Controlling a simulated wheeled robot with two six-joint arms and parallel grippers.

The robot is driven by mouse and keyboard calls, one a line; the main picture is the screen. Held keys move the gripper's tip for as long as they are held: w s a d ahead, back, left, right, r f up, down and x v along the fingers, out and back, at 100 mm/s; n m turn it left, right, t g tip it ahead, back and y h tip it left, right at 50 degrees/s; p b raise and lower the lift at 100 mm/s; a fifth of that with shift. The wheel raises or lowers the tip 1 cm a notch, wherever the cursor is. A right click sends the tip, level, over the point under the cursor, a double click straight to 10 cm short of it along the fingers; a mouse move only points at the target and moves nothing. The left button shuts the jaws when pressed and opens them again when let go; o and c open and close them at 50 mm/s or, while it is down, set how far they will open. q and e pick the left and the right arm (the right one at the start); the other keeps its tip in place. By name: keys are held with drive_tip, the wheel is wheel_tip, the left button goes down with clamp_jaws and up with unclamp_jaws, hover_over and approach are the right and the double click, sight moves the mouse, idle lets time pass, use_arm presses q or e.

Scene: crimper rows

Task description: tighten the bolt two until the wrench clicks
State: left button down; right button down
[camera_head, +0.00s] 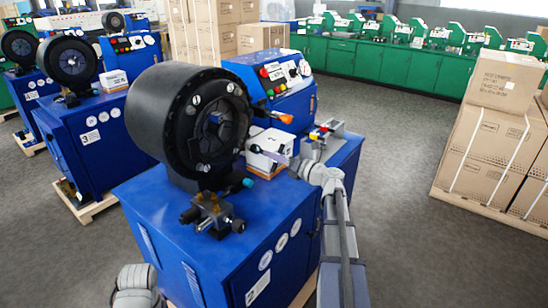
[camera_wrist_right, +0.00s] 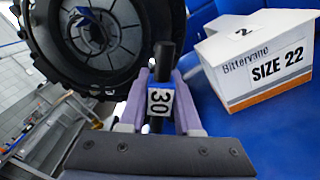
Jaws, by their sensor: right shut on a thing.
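The crimper's thick black ring head (camera_head: 190,120) stands on a blue cabinet, with several pale bolts around its face. I cannot read which bolt is number two. The ring also fills the upper left of the right wrist view (camera_wrist_right: 90,70). My right gripper (camera_head: 284,160) is beside the ring's lower right side, near a white box. In the right wrist view its pale purple fingers are shut on a blue and black tool piece (camera_wrist_right: 160,100) with a "30" label, likely the wrench. Its far end and any contact with a bolt cannot be made out. My left gripper is out of view.
The white box (camera_wrist_right: 262,62), marked "Bittervane SIZE 22", sits right of the gripper. A blue control box (camera_head: 275,85) stands behind the ring. A black valve fitting (camera_head: 212,213) is below. More crimpers (camera_head: 95,110) are at left, cartons (camera_head: 490,135) at right. Grey floor between is clear.

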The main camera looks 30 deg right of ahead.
sight(256, 149)
drive_tip(key=n, duration=0.6)
drive_tip(key=shift+w+a+n, duration=0.1)
drive_tip(key=shift+w+n, duration=0.1)
drive_tip(key=shift+n, duration=0.1)
drive_tip(key=shift+x, duration=1.4)
drive_tip(key=shift+x, duration=1.1)
drive_tip(key=m, duration=0.3)
drive_tip(key=shift+m, duration=1)
drive_tip(key=shift+m, duration=1.1)
drive_tip(key=shift+v, duration=2.3)
